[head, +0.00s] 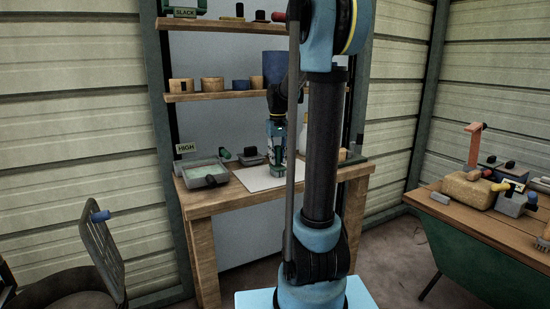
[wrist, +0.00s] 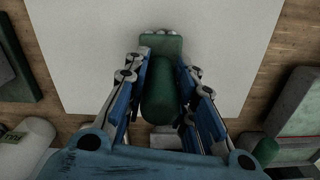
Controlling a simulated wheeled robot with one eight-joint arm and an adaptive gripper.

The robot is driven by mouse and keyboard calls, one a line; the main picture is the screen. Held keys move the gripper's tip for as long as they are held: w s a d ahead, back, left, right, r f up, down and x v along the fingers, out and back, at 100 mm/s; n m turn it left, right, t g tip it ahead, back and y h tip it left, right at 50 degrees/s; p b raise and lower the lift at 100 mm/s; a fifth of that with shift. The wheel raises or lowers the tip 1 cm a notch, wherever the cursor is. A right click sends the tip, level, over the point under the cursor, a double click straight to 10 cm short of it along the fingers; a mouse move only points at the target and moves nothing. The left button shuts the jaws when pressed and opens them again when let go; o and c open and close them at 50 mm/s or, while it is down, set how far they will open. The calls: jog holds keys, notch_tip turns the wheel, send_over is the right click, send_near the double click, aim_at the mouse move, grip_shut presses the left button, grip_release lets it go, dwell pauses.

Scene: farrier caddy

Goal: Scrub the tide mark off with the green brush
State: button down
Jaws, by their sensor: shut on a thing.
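My gripper (head: 277,150) points down over the white board (head: 256,180) on the wooden bench. In the wrist view my gripper (wrist: 163,70) is shut on the green brush (wrist: 159,92), with the blue-backed fingers on both sides of its handle. The brush's green head and a few pale bristle tufts show beyond the fingertips, over the white board (wrist: 90,60). Whether the bristles touch the board, I cannot tell. No tide mark is clear on the visible part of the board; the brush and my gripper hide some of it.
A grey tray (head: 204,174) with pale green contents sits at the bench's left, beside the HIGH label (head: 186,148). A dark block (head: 251,157) stands behind the board. Shelves (head: 225,96) with cups hang above. A second table (head: 480,215) with tools stands at right.

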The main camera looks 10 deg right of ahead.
jog(key=shift+s+d, duration=0.1)
jog(key=shift+s, duration=0.25)
jog(key=shift+w, duration=0.2)
jog(key=shift+w+a, duration=0.3)
jog(key=shift+w, duration=0.6)
jog(key=shift+w+a, duration=0.3)
jog(key=shift+w, duration=0.6)
jog(key=shift+s, duration=0.2)
jog(key=shift+s+d, duration=0.3)
jog(key=shift+s, duration=0.6)
jog(key=shift+s+d, duration=0.3)
jog(key=shift+s, duration=0.6)
jog(key=shift+r, duration=0.15)
jog(key=shift+r, duration=0.7)
jog(key=shift+r, duration=0.15)
